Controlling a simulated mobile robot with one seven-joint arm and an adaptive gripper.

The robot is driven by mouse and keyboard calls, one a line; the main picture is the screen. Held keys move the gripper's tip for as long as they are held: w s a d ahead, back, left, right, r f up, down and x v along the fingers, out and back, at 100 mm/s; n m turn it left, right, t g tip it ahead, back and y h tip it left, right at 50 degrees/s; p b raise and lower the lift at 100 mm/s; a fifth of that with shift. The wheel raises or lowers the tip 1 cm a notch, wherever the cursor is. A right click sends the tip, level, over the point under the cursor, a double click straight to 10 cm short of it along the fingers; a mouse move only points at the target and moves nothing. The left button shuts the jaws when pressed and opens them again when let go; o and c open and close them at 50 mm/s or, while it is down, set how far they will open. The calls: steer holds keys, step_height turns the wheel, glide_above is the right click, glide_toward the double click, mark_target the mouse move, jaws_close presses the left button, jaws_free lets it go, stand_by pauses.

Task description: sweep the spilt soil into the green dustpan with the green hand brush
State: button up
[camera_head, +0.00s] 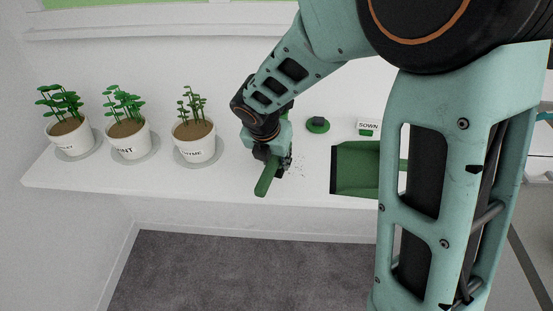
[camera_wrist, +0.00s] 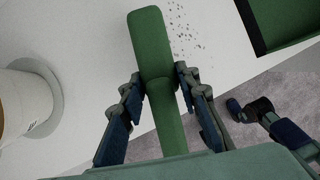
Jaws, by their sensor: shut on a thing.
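The green hand brush (camera_head: 266,178) is held in my gripper (camera_head: 281,170) over the front part of the white shelf. In the wrist view the brush (camera_wrist: 151,45) lies between the two fingers of my gripper (camera_wrist: 160,88), which are shut on its narrow part. The spilt soil (camera_head: 299,165) is a scatter of small dark specks just right of the brush; it also shows in the wrist view (camera_wrist: 184,32). The green dustpan (camera_head: 362,170) lies on the shelf right of the soil, its dark edge facing the soil. My arm hides its right end.
Three white pots with green plants (camera_head: 62,118) (camera_head: 127,128) (camera_head: 194,132) stand on saucers to the left. A small round green thing (camera_head: 318,125) and a "SOWN" sign (camera_head: 368,127) stand at the back. The shelf's front edge (camera_head: 215,197) is close to the brush.

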steer(key=shift+f+b, duration=0.95)
steer(key=shift+f, duration=0.4)
steer(key=shift+s+d+f, duration=0.1)
steer(key=shift+d+f, duration=0.05)
steer(key=shift+d, duration=1.3)
steer(key=shift+s+d+f, duration=0.1)
steer(key=shift+d+f, duration=0.05)
steer(key=shift+d, duration=0.15)
steer(key=shift+s+d, duration=0.15)
steer(key=shift+d, duration=1.6)
steer(key=shift+a+r, duration=0.15)
steer(key=shift+r, duration=1.65)
steer(key=shift+w+a, duration=0.45)
steer(key=shift+a, duration=0.65)
steer(key=shift+w+a, duration=0.5)
steer(key=shift+a, duration=0.65)
steer(key=shift+w+a, duration=0.45)
steer(key=shift+a, duration=0.65)
steer(key=shift+f, duration=0.2)
